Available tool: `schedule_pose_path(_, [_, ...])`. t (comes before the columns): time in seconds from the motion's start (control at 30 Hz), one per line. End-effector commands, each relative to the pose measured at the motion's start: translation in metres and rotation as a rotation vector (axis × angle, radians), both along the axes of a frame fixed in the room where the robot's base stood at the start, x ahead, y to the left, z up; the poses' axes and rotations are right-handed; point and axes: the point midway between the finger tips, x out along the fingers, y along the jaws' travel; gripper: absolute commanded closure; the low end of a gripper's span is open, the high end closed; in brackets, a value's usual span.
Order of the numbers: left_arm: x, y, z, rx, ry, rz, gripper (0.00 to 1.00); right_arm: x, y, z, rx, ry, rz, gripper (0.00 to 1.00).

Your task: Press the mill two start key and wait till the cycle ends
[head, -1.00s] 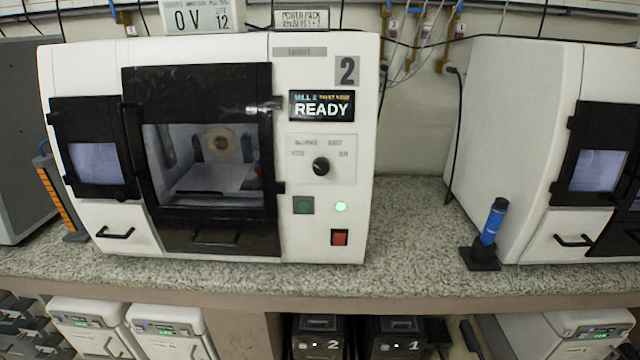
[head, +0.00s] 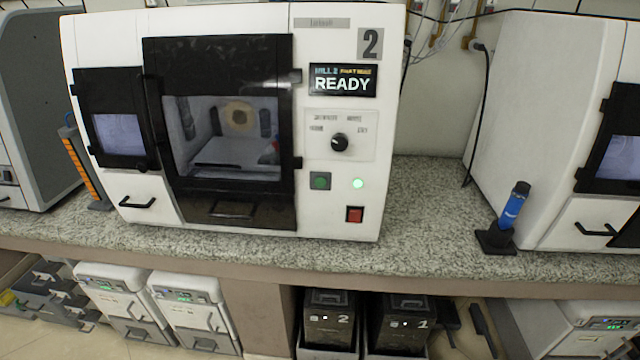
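Mill two (head: 340,225) is a white machine marked with a 2 on the speckled counter, left of centre. Its display (head: 343,81) reads READY. Its dark window door (head: 225,60) looks closed, and a pale round disc (head: 239,116) shows inside. On its right panel are a black knob (head: 339,142), a square green key (head: 320,180), a lit green lamp (head: 358,183) and a red switch (head: 354,214). The lettering by the knob is too small to read. Neither of my grippers is in view.
The granite counter (head: 430,215) is clear between mill two and another white machine (head: 530,110) at the right. A blue tool in a black stand (head: 495,241) stands by that machine. An orange-marked holder (head: 85,170) is at the left. Black bins (head: 328,330) sit below.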

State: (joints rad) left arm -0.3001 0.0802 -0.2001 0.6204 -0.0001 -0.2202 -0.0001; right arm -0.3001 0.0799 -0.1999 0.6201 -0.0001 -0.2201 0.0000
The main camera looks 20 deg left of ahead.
Motion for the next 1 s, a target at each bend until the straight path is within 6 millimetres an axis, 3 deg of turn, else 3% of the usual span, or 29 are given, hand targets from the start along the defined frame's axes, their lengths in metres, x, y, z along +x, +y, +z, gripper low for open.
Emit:
schedule_pose_path(0.07, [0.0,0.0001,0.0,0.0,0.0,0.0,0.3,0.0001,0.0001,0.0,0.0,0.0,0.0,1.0])
schedule_pose_path(0.3, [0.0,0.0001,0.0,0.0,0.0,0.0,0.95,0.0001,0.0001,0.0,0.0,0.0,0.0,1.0])
schedule_pose_path(0.33, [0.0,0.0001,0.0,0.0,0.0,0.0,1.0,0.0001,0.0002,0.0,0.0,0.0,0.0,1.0])
schedule_pose_path(1.0, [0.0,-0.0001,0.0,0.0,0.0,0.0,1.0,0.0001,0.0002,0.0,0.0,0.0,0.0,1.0])
